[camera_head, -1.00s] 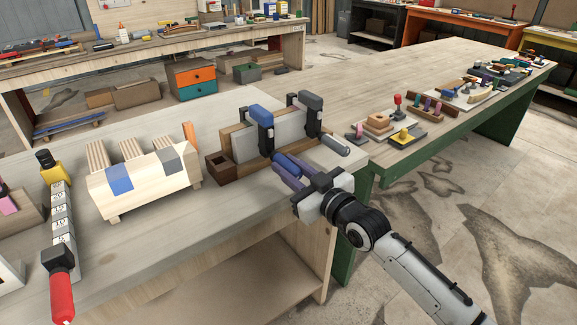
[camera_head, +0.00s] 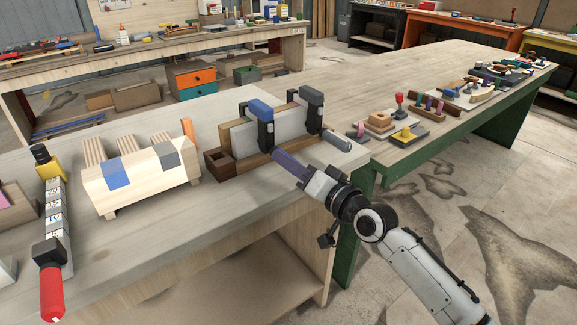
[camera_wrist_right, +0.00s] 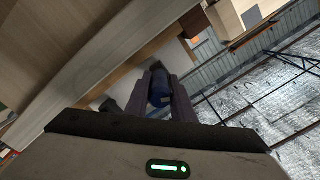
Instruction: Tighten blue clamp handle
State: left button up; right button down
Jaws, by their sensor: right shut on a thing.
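The blue clamp (camera_head: 260,109) has a blue top and a dark body and sits on the wooden holder (camera_head: 223,133) with pale panels. My right gripper (camera_head: 279,156) reaches it from the front right, its purple fingers seen nearly edge-on. In the right wrist view the blue handle (camera_wrist_right: 159,88) lies between the two fingers (camera_wrist_right: 162,75), which are shut on it. In the head view the fingers mostly hide the handle. My left gripper is not in view.
A second clamp (camera_head: 311,98) with a dark grey top and grey handle (camera_head: 337,140) stands just right. The bench front (camera_head: 200,220) is clear.

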jog(key=m, duration=0.6)
jog(key=shift+y+b, duration=0.3)
jog(key=m, duration=0.6)
jog(key=shift+t+p, duration=0.3)
jog(key=shift+p, duration=0.1)
jog(key=shift+m, duration=0.4)
jog(key=c, duration=1.5)
grip_release()
jog(key=v, duration=1)
jog(key=shift+s+d, duration=0.15)
